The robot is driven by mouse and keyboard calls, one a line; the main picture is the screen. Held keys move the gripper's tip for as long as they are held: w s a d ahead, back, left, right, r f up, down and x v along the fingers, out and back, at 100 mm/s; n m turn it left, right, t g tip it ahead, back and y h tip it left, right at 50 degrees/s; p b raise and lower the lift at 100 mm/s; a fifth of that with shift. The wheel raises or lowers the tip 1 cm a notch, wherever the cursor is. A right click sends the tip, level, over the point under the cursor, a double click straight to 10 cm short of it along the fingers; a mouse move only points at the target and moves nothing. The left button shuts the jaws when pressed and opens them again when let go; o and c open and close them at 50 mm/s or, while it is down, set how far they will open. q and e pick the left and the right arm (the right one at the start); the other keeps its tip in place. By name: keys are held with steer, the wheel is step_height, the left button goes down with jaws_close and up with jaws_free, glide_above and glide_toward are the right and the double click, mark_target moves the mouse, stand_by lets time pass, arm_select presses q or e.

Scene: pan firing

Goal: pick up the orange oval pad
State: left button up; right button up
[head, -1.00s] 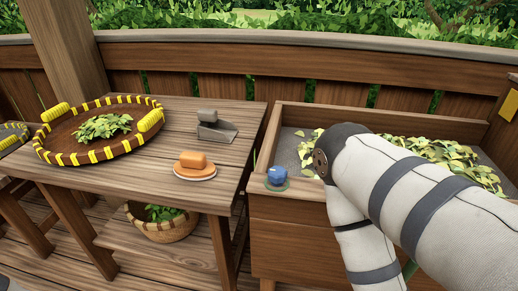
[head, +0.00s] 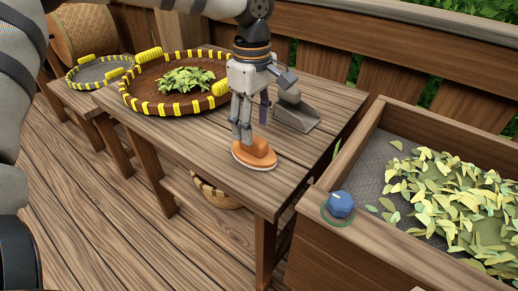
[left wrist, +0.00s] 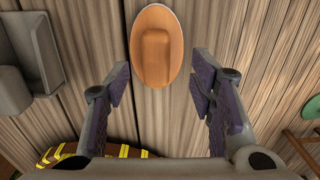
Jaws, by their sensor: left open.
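The orange oval pad (head: 254,155), with a raised block on top and a white rim beneath, lies on the wooden table near its front right edge. In the left wrist view the pad (left wrist: 157,45) is at the top middle, with its block facing up. My left gripper (head: 252,125) is open and points down just above the pad, partly covering it in the head view. In the left wrist view the fingers of the gripper (left wrist: 160,90) are spread, with bare planks between them and the pad just beyond the tips. My right gripper is not in view.
A round tray (head: 128,103) with yellow wrapping and leaves stands to the left. A grey metal scoop-like object (head: 297,112) is just behind and right of the gripper. A blue knob (head: 340,204) sits on the leaf-filled wooden bin (head: 395,118) at right.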

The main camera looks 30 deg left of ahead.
mark_target(254, 148)
arm_select(q)
steer(key=f, duration=0.5)
steer(key=shift+w+a+f, duration=0.15)
steer(key=shift+w+a, duration=0.05)
steer(key=shift+w, duration=0.05)
jaws_close()
